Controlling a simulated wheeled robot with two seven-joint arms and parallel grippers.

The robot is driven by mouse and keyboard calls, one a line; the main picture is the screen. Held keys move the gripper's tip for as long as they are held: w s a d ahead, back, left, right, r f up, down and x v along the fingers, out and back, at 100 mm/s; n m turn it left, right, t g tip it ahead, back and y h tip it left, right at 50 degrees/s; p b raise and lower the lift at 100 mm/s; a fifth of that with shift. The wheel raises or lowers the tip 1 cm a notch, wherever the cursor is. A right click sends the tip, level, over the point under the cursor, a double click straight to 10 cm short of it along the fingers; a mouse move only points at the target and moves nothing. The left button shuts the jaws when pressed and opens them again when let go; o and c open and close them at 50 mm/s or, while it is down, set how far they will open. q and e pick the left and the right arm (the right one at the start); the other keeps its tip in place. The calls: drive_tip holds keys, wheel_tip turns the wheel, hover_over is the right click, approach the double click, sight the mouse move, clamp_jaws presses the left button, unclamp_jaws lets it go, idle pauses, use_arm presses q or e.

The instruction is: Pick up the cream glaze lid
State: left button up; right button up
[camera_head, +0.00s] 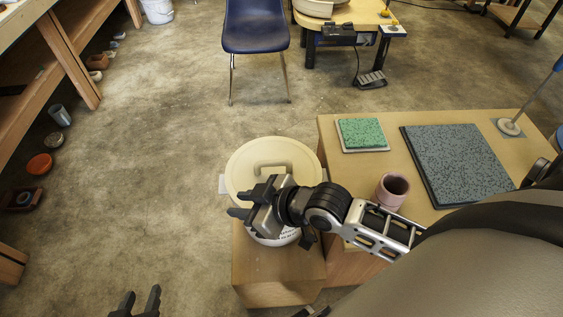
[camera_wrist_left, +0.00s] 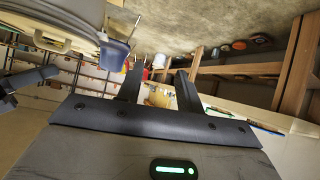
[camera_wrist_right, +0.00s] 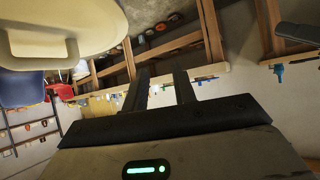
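The cream glaze lid (camera_head: 242,168) is round with a raised bar handle (camera_head: 286,164), and it sits on a white bucket (camera_head: 272,240) in the head view. The lid also fills the upper left of the right wrist view (camera_wrist_right: 95,22). My right gripper (camera_head: 236,201) is open and empty, its fingers pointing left. It overlaps the near part of the lid in the head view, and the handle is not between its fingers. My left gripper (camera_head: 138,302) is open and empty at the bottom left of the head view, apart from the lid.
The bucket stands on a low wooden block (camera_head: 268,268). To its right, a wooden table (camera_head: 345,180) holds a green tile (camera_head: 361,133), a dark speckled slab (camera_head: 458,162) and a pink cup (camera_head: 392,190). A blue chair (camera_head: 255,26) stands behind.

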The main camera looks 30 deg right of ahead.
drive_tip(key=w+d+r+n+g, duration=0.1)
drive_tip(key=w+r+n, duration=0.1)
drive_tip(key=w+n, duration=0.1)
drive_tip(key=n+g+h+b, duration=0.2)
drive_tip(key=n+g+h, duration=0.1)
drive_tip(key=g+h, duration=0.1)
approach(272, 162)
drive_tip(key=b+x, duration=0.2)
drive_tip(key=x, duration=0.9)
clamp_jaws()
